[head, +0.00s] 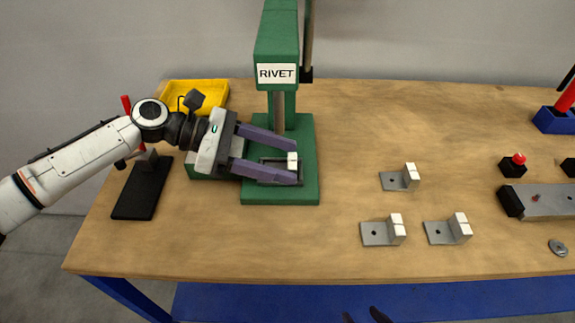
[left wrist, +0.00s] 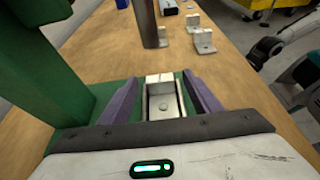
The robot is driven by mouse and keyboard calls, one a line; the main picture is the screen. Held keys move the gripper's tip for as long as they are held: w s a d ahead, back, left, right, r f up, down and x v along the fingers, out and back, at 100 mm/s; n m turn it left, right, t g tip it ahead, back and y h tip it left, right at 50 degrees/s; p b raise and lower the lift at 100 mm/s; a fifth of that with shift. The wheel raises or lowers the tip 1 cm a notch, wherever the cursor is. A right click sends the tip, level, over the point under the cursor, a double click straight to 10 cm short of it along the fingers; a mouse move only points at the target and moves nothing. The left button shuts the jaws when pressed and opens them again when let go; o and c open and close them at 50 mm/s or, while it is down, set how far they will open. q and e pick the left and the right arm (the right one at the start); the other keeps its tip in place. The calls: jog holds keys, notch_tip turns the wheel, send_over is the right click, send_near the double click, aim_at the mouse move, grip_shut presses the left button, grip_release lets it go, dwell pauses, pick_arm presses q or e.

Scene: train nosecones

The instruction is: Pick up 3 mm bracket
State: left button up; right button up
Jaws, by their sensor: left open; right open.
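A grey metal bracket with a white-topped upright (head: 292,160) sits in the fixture of the green rivet press (head: 310,130). My left gripper (head: 296,160) is open, with its purple fingers on either side of this bracket. The left wrist view shows the bracket (left wrist: 160,92) between the fingers, its flat part with a round spot toward me. I cannot tell whether the fingers touch it. Three similar brackets lie on the table, one farther back (head: 394,180) and two nearer (head: 378,234) (head: 442,233). No thickness marking is readable. My right gripper (head: 364,316) shows only dark fingertips at the bottom edge, open.
A yellow bin (head: 205,93) stands behind my left arm. A black-based tool with a red handle (head: 142,190) is at the left. A grey metal fixture (head: 540,202), a red button (head: 517,162) and a blue holder (head: 555,121) are at the right.

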pick_arm(q)
jog(key=c, duration=1)
jog(key=shift+c, duration=0.7)
jog(key=shift+r, duration=0.1)
